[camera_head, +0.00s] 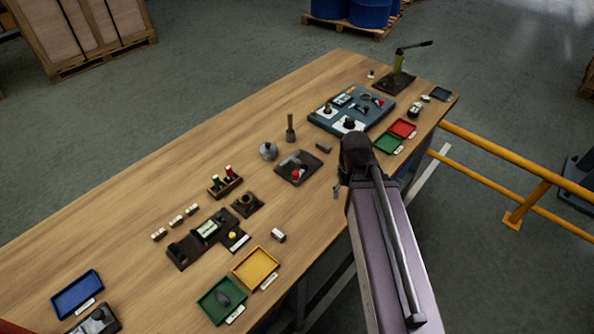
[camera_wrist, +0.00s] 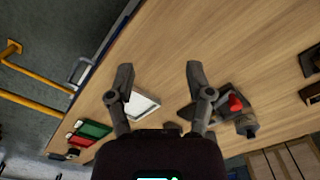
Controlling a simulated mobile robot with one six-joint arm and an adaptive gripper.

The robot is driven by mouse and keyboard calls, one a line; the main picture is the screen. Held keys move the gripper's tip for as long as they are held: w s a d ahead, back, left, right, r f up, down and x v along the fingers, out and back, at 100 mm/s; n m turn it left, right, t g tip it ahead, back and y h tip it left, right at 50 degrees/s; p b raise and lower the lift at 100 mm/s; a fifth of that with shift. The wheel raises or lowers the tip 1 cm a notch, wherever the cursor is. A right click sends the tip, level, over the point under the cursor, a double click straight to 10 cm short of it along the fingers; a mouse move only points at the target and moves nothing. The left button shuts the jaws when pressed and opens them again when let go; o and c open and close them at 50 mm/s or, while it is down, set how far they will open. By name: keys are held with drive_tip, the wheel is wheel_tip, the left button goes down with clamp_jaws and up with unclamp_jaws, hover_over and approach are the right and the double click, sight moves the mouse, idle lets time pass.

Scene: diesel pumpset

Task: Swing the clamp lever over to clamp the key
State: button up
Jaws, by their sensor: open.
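A dark fixture plate (camera_head: 290,163) with a red knob (camera_head: 295,174) lies on the middle of the bench in the head view. The red knob (camera_wrist: 236,103) also shows in the wrist view, on a dark fixture just right of my right finger, which partly hides it. The knob appears to be the clamp lever's end, but the lever arm and the key are too small to make out. My gripper (camera_wrist: 158,74) is open and empty, over bare wood in the wrist view. In the head view my arm hides most of it.
A blue-grey board (camera_head: 318,122) with parts lies behind the fixture. Red (camera_head: 402,128) and green (camera_head: 388,144) trays are on the right. A grey round object (camera_head: 268,151) and an upright wooden handle (camera_head: 290,128) stand close left of the fixture. A yellow rail (camera_head: 490,150) runs beyond the bench.

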drive_tip(key=w+a+r+n+p, duration=0.2)
drive_tip(key=w+a+r+p, duration=0.4)
drive_tip(key=w+a, duration=0.25)
wheel_tip(320, 180, up, 3)
drive_tip(key=n+p, duration=0.2)
hover_over(296, 174)
drive_tip(key=shift+w+f, duration=0.15)
drive_tip(key=shift+f, duration=0.05)
drive_tip(key=shift+f, duration=0.2)
wheel_tip(296, 174, down, 13)
drive_tip(key=b, duration=1.3)
drive_tip(key=shift+f, duration=0.2)
clamp_jaws()
